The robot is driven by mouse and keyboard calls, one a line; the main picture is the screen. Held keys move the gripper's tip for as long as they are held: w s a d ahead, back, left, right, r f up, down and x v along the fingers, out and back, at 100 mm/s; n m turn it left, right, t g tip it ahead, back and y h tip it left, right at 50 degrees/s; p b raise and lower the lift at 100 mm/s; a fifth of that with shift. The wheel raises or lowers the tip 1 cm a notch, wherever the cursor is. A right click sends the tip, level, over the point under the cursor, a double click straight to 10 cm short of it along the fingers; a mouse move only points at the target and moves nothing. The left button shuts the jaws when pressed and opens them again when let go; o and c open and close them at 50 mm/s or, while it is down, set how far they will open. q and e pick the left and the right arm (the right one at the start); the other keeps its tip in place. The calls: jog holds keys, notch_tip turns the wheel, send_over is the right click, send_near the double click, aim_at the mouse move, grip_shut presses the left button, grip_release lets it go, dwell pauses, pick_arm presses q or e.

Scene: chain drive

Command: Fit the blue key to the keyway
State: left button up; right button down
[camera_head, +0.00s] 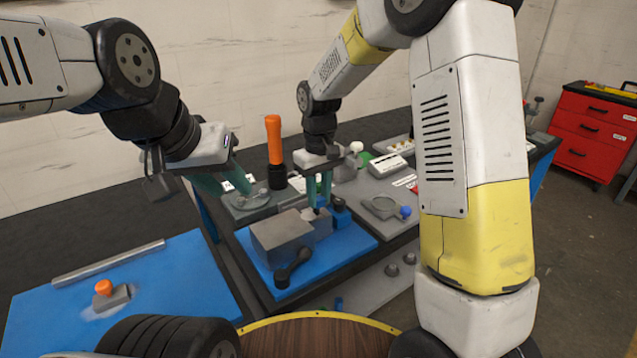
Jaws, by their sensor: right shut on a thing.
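My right gripper (318,205) points straight down over the grey block-like fixture (283,236) on the blue mat (345,246). It is shut on a small dark blue piece at its fingertips, which looks like the blue key (317,211); the fingers hide most of it. I cannot make out the keyway; it is too small or hidden near the fingertips. My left gripper (224,184) is open and empty, beside a grey fixture with a round top (250,202) at the back of the bench.
A black lever (293,267) stands at the fixture's front. An orange-handled tool (274,145) stands upright behind. A grey holder with a blue ball (406,211) lies to the right. At left, a blue board (160,275) carries a metal bar (110,262) and an orange-knobbed block (112,299).

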aim_at(319, 198)
jog(key=shift+f, duration=0.85)
jog(key=c, duration=1.1)
grip_release()
notch_tip(319, 198, up, 8)
jog(key=shift+f, duration=0.1)
jog(key=s+d+r+m+t+y, duration=0.2)
jog(key=s+d+r+m+t, duration=0.1)
jog(key=s+d+r, duration=0.55)
jog(key=s+d+r+m+t, duration=0.2)
jog(key=s+d, duration=0.3)
jog(key=s, duration=0.7)
jog(key=shift+s+r+m+t, duration=0.15)
jog(key=shift+m+t, duration=0.45)
